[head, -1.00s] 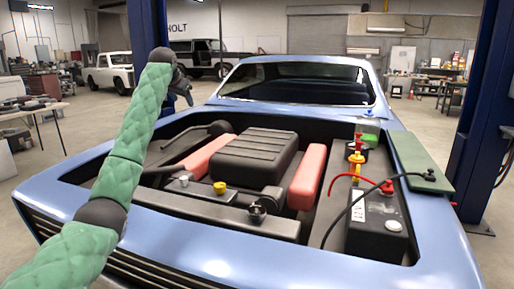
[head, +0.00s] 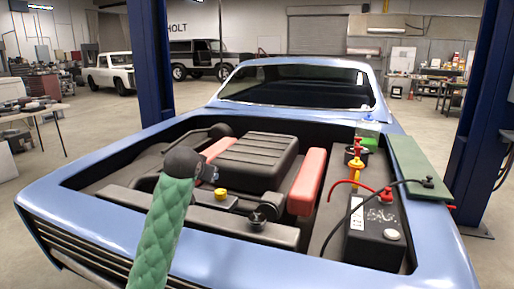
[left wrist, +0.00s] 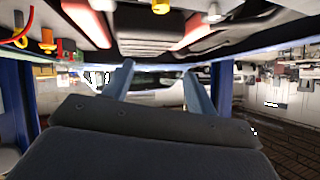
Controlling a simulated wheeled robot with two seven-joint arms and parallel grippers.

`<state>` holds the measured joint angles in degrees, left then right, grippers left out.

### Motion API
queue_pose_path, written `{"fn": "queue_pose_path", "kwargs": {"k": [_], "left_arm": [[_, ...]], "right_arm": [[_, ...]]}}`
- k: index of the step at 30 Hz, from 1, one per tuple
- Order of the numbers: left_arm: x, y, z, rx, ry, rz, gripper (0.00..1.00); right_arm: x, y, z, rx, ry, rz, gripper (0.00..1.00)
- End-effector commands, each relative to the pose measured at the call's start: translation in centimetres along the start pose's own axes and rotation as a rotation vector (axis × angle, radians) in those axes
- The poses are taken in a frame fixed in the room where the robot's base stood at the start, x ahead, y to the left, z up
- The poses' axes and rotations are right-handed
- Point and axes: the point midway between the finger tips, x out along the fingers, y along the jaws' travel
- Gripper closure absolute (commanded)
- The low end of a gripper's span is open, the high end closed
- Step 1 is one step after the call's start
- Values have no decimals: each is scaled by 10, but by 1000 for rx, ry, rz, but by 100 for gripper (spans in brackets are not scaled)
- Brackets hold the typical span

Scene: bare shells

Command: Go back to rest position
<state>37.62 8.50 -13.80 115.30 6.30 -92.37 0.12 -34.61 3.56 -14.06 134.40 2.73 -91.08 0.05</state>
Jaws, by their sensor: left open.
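My left arm, in a green padded sleeve, rises from the bottom of the head view. Its dark wrist end is over the left part of the car's open engine bay. In the left wrist view the two blue-grey fingers of my left gripper (left wrist: 158,70) stand apart with nothing seen between them. My right arm and gripper are in neither view. A black battery (head: 372,240) sits at the right of the bay. A red clamp (head: 386,196) with a red cable is at its top, and a black cable runs to a dark clamp on the green mat (head: 418,165).
The blue car (head: 90,213) fills the foreground. Its engine (head: 255,158) and a yellow cap (head: 220,193) lie close to my arm. Blue lift posts (head: 482,120) flank the car.

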Motion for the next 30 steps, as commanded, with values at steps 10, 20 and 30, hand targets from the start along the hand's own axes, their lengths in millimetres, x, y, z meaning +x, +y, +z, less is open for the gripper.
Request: {"fn": "queue_pose_path", "kwargs": {"k": [10, 20, 30], "left_arm": [[-36, 43, 106, -20, -38, 35, 43], [-74, 78, 203, -52, -113, 79, 43], [-112, 114, 304, -91, -240, 137, 43]], "right_arm": [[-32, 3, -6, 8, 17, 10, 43], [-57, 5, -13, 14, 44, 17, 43], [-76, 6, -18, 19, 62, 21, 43]]}}
